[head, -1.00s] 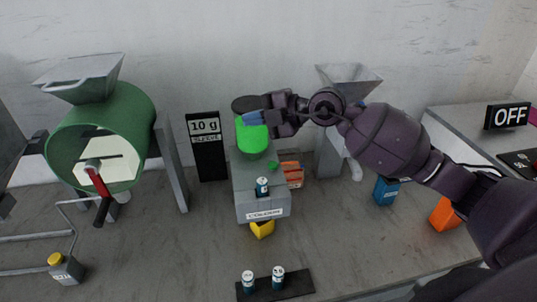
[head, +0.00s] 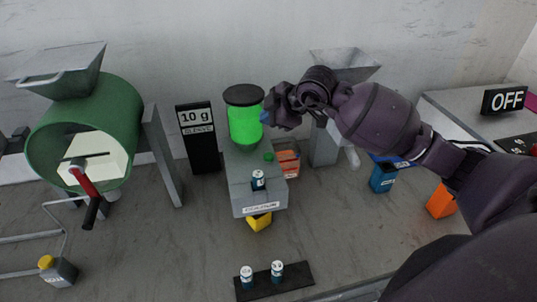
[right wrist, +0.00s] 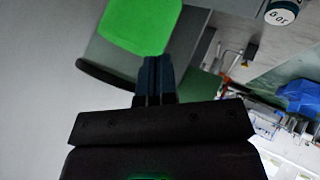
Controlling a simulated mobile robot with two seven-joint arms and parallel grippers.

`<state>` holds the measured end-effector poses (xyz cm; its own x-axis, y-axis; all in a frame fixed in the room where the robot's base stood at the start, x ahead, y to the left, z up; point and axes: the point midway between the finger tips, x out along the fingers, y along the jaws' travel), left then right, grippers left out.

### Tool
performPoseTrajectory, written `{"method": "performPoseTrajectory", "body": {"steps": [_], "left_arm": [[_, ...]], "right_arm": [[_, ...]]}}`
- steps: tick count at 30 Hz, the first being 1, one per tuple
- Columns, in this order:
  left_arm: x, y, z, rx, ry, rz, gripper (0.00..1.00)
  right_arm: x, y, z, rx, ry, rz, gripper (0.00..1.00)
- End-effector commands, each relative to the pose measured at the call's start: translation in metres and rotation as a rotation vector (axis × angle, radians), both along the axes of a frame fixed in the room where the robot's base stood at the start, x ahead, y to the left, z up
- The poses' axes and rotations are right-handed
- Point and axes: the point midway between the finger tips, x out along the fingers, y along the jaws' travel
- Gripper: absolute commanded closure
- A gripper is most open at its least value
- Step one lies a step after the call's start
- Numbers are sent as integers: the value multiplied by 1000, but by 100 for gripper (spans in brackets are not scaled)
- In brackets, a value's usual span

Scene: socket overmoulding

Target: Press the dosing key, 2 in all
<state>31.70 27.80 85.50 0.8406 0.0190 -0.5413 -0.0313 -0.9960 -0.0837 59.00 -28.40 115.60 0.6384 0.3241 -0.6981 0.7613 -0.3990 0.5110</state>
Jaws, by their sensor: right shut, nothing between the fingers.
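The grey dispenser (head: 262,203) stands mid-table with a green canister (head: 245,125) under a black lid. A small green button (head: 269,156), which looks like the dosing key, sits on its top behind a small white-capped bottle (head: 258,181). My right gripper (head: 267,117) is shut and empty at the canister's right side, above and behind the button; whether it touches the canister I cannot tell. In the right wrist view its closed fingers (right wrist: 152,80) point at the green canister (right wrist: 140,25). The button is not clear there. My left gripper is out of view.
A black display (head: 198,140) reading 10 g stands left of the dispenser. A yellow container (head: 259,221) sits under its front. A dark strip (head: 295,281) with two bottles lies in front. A green drum machine (head: 95,120) is at left, blue (head: 383,178) and orange (head: 441,202) containers at right.

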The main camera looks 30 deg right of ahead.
Motion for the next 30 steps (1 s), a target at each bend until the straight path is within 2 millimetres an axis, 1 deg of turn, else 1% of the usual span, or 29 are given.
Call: {"method": "performPoseTrajectory", "body": {"steps": [11,17,23,30], "left_arm": [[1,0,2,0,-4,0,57],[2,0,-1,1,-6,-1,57],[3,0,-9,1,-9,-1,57],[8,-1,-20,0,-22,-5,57]], "right_arm": [[0,0,0,7,2,-5,100],[0,0,-5,7,2,-5,100],[0,0,-21,5,3,-4,100],[0,0,-51,6,4,-4,100]]}}
